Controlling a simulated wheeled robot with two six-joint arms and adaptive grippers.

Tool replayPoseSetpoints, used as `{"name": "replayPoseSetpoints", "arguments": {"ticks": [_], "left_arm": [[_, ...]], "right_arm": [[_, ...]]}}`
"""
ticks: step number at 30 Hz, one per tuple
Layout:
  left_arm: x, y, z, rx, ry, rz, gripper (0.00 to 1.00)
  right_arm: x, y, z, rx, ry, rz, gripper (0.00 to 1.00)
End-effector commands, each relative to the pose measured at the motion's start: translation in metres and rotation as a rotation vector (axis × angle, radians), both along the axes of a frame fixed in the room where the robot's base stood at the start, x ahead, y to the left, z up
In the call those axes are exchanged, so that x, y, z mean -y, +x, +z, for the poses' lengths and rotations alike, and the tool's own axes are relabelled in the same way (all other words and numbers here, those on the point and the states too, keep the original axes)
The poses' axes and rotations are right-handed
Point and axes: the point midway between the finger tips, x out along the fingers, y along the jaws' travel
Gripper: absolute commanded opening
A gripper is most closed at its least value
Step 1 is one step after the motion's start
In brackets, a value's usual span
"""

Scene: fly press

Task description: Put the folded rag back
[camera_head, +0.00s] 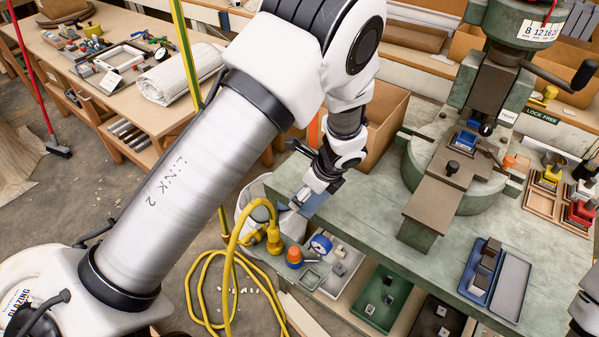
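My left arm reaches across the middle of the view. My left gripper (300,197) points down at the near left corner of the green press bench (345,215). A small blue-grey flat piece (314,203), which looks like the folded rag, is right at its fingertips. The fingers are small and partly hidden by the wrist, so I cannot tell whether they are closed on it or just above it. A white arm link of mine shows at the lower right edge; my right gripper is out of view.
The fly press (455,150) stands on the bench. A blue tray (480,272) with dark blocks sits beside a grey tray (511,287). A yellow hose (205,290) lies below. A rolled white cloth (180,75) is on the wooden bench (150,112) at left.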

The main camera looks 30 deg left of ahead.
Motion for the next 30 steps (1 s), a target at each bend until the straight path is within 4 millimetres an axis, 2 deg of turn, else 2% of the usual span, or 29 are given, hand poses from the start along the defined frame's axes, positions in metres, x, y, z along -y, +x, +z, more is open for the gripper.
{"name": "replayPoseSetpoints", "arguments": {"ticks": [12,16,21,27,30], "left_arm": [[-0.053,0.083,-0.006,0.002,0.000,0.005,0.60],[-0.067,0.103,-0.010,0.002,0.000,0.005,0.60],[-0.077,0.119,-0.012,0.002,0.001,0.004,0.60],[-0.076,0.117,-0.045,-0.001,0.001,0.002,0.60],[-0.076,0.118,-0.048,0.001,0.001,0.001,0.60]], "right_arm": [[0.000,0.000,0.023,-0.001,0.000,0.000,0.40],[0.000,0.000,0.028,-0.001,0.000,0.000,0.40],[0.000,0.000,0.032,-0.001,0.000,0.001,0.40],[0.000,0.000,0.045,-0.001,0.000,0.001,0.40],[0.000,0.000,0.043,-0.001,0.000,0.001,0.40]]}}
